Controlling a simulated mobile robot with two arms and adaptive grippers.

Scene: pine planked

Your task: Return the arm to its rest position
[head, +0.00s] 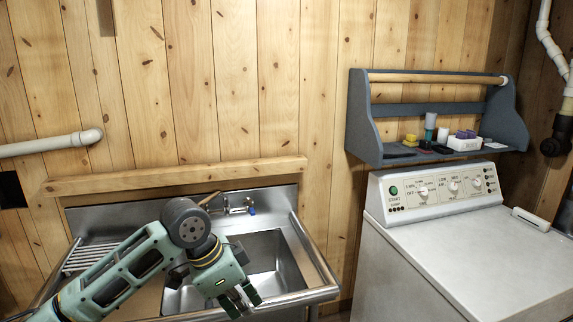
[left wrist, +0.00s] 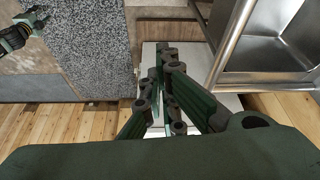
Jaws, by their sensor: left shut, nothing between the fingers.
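My left gripper (head: 241,300) hangs from the teal arm in front of the sink, near the bottom of the head view. It is shut with nothing in it. In the left wrist view its fingers (left wrist: 163,75) are together above a pale surface, beside the metal sink. Part of another teal gripper, my right one (left wrist: 36,22), shows at the top left of the left wrist view. Its fingers are too small and cut off to tell how they stand.
A steel sink (head: 277,243) stands behind the left arm. A white washer (head: 450,265) is at the right. Above it, a blue-grey shelf (head: 361,118) holds several small items. A speckled grey surface (left wrist: 98,45) shows in the left wrist view.

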